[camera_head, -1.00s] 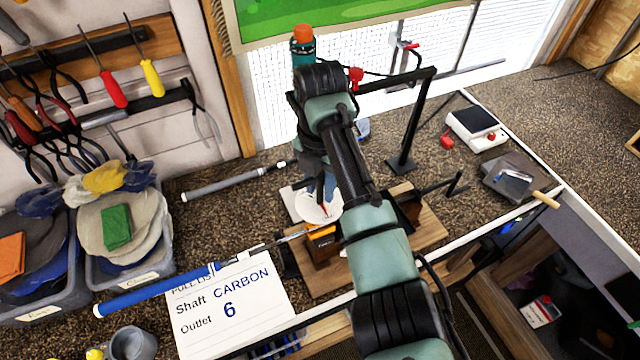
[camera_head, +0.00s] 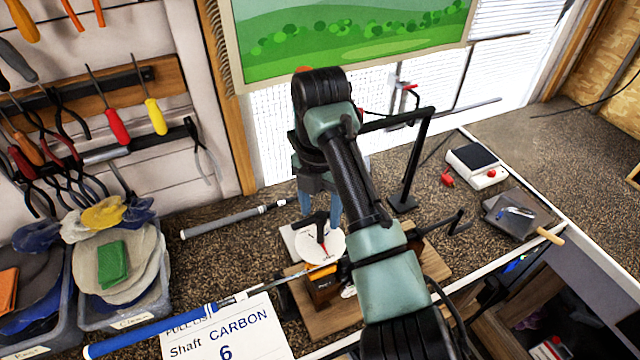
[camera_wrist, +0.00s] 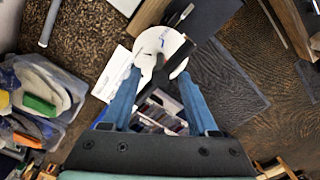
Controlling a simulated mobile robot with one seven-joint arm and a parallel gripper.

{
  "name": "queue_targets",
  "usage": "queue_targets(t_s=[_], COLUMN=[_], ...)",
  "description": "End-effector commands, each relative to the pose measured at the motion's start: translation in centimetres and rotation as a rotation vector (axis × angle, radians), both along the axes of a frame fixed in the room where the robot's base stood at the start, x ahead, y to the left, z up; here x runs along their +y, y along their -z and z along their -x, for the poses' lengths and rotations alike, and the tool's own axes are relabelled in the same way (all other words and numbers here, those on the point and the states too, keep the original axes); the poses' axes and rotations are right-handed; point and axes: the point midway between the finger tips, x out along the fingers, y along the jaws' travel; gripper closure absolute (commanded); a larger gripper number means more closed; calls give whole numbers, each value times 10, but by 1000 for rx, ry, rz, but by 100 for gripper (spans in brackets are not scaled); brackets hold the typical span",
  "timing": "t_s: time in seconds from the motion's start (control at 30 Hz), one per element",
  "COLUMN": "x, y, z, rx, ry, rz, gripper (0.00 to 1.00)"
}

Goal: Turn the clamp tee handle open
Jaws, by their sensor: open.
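A black tee-shaped handle (camera_head: 319,224) stands over a white round dial with a red pointer (camera_head: 322,248) at the middle of the bench. My gripper (camera_head: 320,214) points down above the dial, its two blue fingers apart on either side of the handle. In the wrist view my gripper (camera_wrist: 162,72) is open, with the black handle (camera_wrist: 164,82) between the fingers and the white dial (camera_wrist: 158,40) beyond. Whether a finger touches the handle I cannot tell. A wooden clamp board (camera_head: 335,313) lies in front, partly hidden by my arm.
A blue-gripped club (camera_head: 150,337) runs to the clamp block. A grey-gripped club (camera_head: 225,222) lies behind left. A black stand (camera_head: 410,160) rises close to the right of my arm. A paper sign (camera_head: 240,330) lies in front. Bins (camera_head: 120,300) stand left. A scale (camera_head: 478,163) sits right.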

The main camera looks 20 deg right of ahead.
Motion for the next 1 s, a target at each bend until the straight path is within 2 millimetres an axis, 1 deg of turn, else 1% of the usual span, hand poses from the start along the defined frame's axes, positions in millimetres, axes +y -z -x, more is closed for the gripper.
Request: queue_targets(t_s=[0.03, 0.1, 0.23, 0.4, 0.57, 1.0], x=[-2, -2, -2, -1, 0, 0], y=[-22, -38, -60, -77, -82, -81], z=[-1, 0, 0, 0, 0, 0], rx=[-4, -1, -2, -2, -1, -1], ry=[-1, -1, 1, -1, -1, -1], rz=[5, 5, 5, 3, 1, 0], gripper=[40, 40, 40, 40, 40, 40])
